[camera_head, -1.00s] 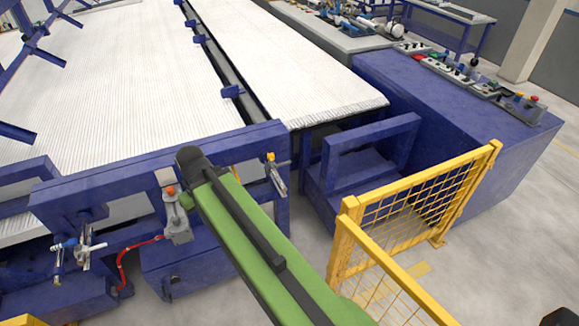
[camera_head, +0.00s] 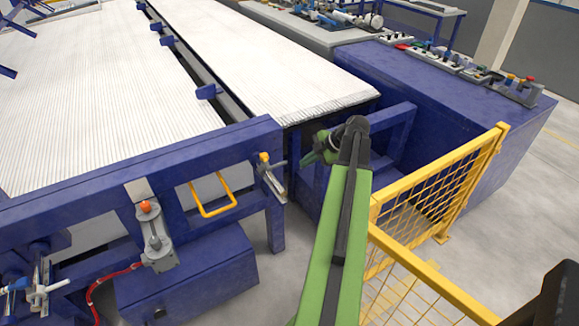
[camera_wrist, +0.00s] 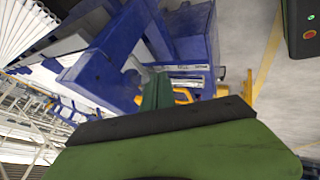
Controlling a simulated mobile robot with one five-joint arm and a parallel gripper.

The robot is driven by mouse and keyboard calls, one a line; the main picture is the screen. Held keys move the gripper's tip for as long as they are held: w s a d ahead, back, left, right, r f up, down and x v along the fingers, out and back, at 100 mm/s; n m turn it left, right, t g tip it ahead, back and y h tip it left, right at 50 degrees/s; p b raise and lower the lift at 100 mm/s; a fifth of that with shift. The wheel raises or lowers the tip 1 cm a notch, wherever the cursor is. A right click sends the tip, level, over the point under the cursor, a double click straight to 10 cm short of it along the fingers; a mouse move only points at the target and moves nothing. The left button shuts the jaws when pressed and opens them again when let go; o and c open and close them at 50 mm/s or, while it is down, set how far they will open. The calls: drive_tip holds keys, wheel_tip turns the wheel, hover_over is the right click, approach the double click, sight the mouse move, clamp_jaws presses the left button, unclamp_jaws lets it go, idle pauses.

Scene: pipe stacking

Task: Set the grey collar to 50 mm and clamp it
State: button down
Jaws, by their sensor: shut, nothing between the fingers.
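I cannot make out the grey collar for certain at this size. A small metal fitting with a yellow knob (camera_head: 268,168) sits on the blue frame's right end post, left of my gripper. A second fitting with a blue handle (camera_head: 35,290) is at the lower left. My gripper (camera_head: 306,160) is at the end of the green arm, right of the yellow-knobbed fitting and apart from it in the picture. In the wrist view my gripper's green fingers (camera_wrist: 158,88) are together and empty. Pale scale-like strips (camera_wrist: 188,75) show just beyond them on blue metal.
A grey cylinder with an orange knob (camera_head: 153,235) and a red hose is on the blue frame (camera_head: 100,200). A yellow handle (camera_head: 212,203) is beside it. A yellow mesh fence (camera_head: 435,205) stands right of my arm. White pipes (camera_head: 280,60) fill the beds behind.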

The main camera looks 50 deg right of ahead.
sight(284, 163)
drive_tip(key=w+f+b, duration=0.6)
drive_tip(key=w, duration=0.3)
drive_tip(key=shift+a+f, duration=0.4)
drive_tip(key=shift+w+d+r, duration=0.1)
drive_tip(key=shift+w+d, duration=0.1)
drive_tip(key=shift+w, duration=0.5)
drive_tip(key=shift+s, duration=0.15)
